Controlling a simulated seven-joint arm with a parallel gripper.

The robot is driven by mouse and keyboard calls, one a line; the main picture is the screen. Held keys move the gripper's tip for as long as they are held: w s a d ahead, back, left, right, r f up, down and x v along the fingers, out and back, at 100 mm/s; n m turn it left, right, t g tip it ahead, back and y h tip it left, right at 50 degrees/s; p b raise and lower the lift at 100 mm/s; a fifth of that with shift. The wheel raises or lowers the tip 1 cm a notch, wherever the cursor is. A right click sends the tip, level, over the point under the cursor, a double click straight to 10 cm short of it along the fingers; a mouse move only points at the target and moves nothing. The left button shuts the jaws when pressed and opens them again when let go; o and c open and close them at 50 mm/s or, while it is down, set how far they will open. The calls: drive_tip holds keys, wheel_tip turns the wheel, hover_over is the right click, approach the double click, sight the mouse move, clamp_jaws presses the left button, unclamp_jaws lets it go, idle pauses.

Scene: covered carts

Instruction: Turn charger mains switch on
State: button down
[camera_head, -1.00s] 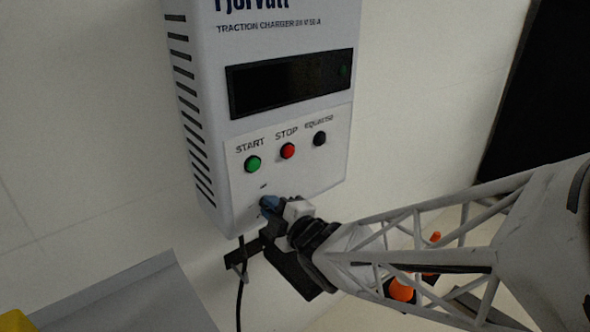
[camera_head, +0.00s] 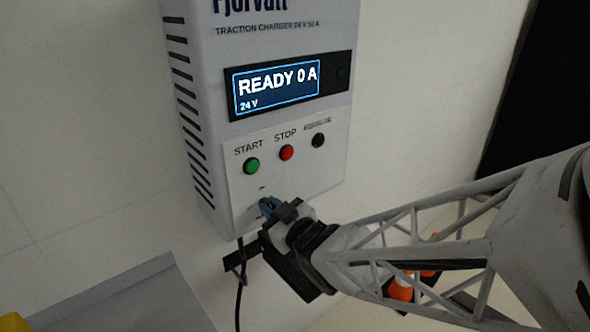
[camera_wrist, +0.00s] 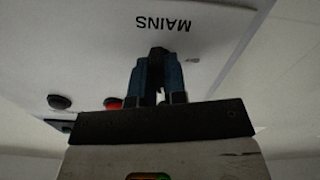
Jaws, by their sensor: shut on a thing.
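The traction charger (camera_head: 290,205) is a light grey box on the wall, and its display (camera_head: 284,87) is lit and reads "READY 0 A" and "24 V". My gripper (camera_head: 267,207) is at the lower part of its front panel. In the wrist view my gripper's blue fingers (camera_wrist: 158,82) are shut on the dark mains switch (camera_wrist: 157,54), beside the upside-down word "MAINS". The fingers and wrist hide most of the switch in the head view.
A green START button (camera_head: 252,166), a red STOP button (camera_head: 287,153) and a black button (camera_head: 318,140) sit above my gripper. A black cable (camera_head: 239,290) hangs below the charger. A grey surface (camera_head: 130,300) is at lower left.

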drive_tip(key=shift+m, duration=1.5)
drive_tip(key=c, duration=1.2)
unclamp_jaws()
drive_tip(key=shift+o, duration=0.2)
drive_tip(key=shift+s+d, duration=0.1)
drive_tip(key=shift+d, duration=0.05)
drive_tip(key=v, duration=0.7)
drive_tip(key=shift+s, duration=0.2)
drive_tip(key=shift+d, duration=0.15)
